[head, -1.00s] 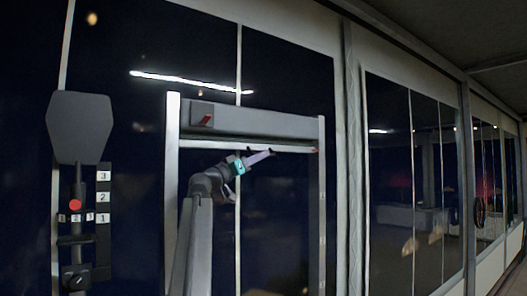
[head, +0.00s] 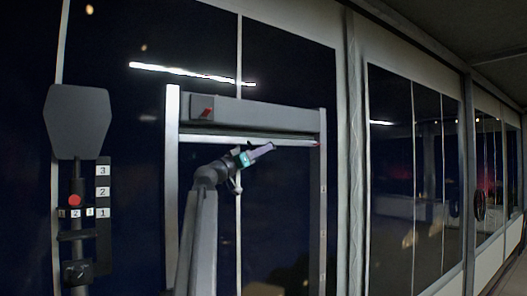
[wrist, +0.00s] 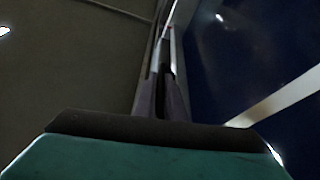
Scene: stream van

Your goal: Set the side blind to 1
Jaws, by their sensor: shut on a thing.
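The side blind (head: 250,111) is a grey box across the top of an upright frame. A pale bottom bar (head: 215,138) hangs just below it, with a small red tip (head: 317,146) at its right end. My gripper (head: 271,146) is at this bar, right of its middle. In the wrist view my gripper's dark fingers (wrist: 163,88) are close together, shut on the bar, whose pale edge runs away beyond them. The exact grip is hidden. Small pale marks (head: 323,188) sit on the frame's right post, too small to read.
At the left stands a dark panel (head: 77,122) with a red knob (head: 75,200) and a scale (head: 103,190) numbered 3, 2, 1 downward. Dark window panes lie behind the frame. A grey post (head: 355,150) and more windows continue to the right.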

